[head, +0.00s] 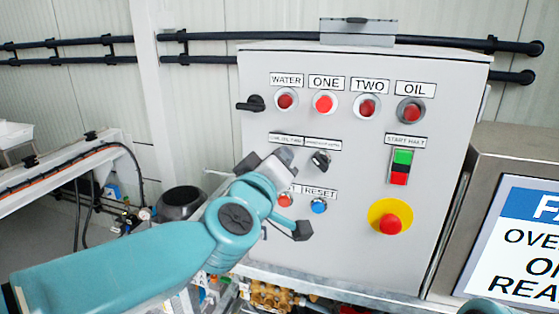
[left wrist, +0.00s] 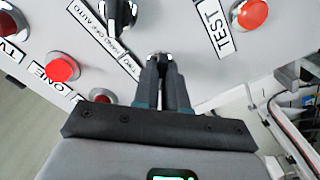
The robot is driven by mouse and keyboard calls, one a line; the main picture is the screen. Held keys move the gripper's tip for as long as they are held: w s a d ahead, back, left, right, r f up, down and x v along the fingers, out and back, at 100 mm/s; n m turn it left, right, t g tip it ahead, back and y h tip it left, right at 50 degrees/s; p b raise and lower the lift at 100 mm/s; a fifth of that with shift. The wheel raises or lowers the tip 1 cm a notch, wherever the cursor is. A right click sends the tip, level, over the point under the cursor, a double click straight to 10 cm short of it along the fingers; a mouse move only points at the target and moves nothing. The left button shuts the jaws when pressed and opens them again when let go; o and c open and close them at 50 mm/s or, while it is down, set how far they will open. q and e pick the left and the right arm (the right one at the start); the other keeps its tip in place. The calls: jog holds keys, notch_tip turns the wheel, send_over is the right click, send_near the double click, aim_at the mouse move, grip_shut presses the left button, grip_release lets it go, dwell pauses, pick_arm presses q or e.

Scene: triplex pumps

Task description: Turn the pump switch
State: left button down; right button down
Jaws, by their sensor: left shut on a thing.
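A grey control panel (head: 353,220) stands in front of me. My left gripper (head: 275,163) is at its middle left, under a small switch label (head: 286,138). In the left wrist view the gripper (left wrist: 160,66) is shut on a rotary switch (left wrist: 159,56). Only a bit of that switch's silvery rim shows, and its turn position is hidden. A second black rotary switch (head: 320,160) is just to the right in the head view, apart from the gripper. It also shows in the left wrist view (left wrist: 120,14).
Red lamps (head: 324,103) line the panel's top. A black handle (head: 251,103) is at its left edge. A blue RESET button (head: 318,205) is below the switches. Green and red START/HALT buttons (head: 402,167) and a red emergency button (head: 390,224) are right.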

pick_arm(q)
jog(key=c, duration=1.2)
grip_release()
jog(key=shift+a+r, duration=0.1)
jog(key=v, duration=1.6)
jog(key=shift+s+b, duration=0.25)
jog(key=shift+b, duration=0.05)
